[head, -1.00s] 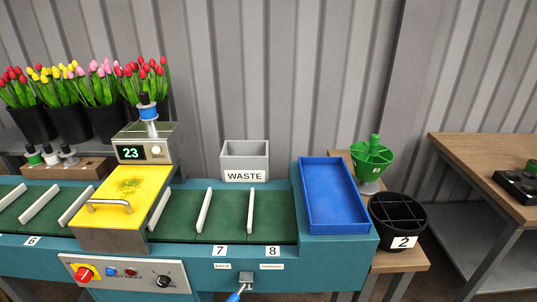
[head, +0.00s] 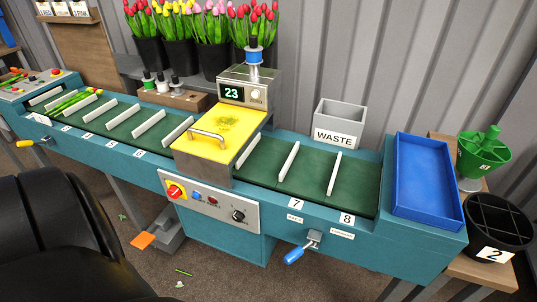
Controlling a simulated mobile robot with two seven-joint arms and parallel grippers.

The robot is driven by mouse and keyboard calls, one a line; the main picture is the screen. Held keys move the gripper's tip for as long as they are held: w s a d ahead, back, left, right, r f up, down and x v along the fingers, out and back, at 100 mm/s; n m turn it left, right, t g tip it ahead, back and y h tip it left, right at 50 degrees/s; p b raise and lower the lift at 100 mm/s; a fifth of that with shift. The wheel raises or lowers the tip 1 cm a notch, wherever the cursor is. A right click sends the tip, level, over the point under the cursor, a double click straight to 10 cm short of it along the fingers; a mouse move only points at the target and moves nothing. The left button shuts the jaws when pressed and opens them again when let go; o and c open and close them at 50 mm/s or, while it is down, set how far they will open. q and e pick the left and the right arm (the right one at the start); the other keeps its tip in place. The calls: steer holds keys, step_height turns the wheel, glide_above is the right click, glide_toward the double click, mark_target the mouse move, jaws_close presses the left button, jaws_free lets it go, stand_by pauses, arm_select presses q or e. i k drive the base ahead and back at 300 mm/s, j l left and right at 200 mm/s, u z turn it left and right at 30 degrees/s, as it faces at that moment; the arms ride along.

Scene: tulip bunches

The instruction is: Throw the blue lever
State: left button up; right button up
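The blue lever (head: 294,255) sticks out from a small metal bracket on the front face of the teal conveyor machine, below the labels 7 and 8. Its blue handle points down and to the left. Two small labels are above it, too small to read surely. A dark rounded shape fills the lower left of the head view and looks like part of my own body. No gripper fingers show in the head view.
A second lever with a yellow handle (head: 26,143) is at the machine's far left. A control panel (head: 208,203) with a red knob is left of the blue lever. An orange pedal (head: 143,240) is below. A blue tray (head: 427,180) and a black bucket (head: 497,226) are at right.

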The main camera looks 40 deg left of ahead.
mark_target(292, 256)
steer(key=i+j+u, duration=0.1)
steer(key=u, duration=1.05)
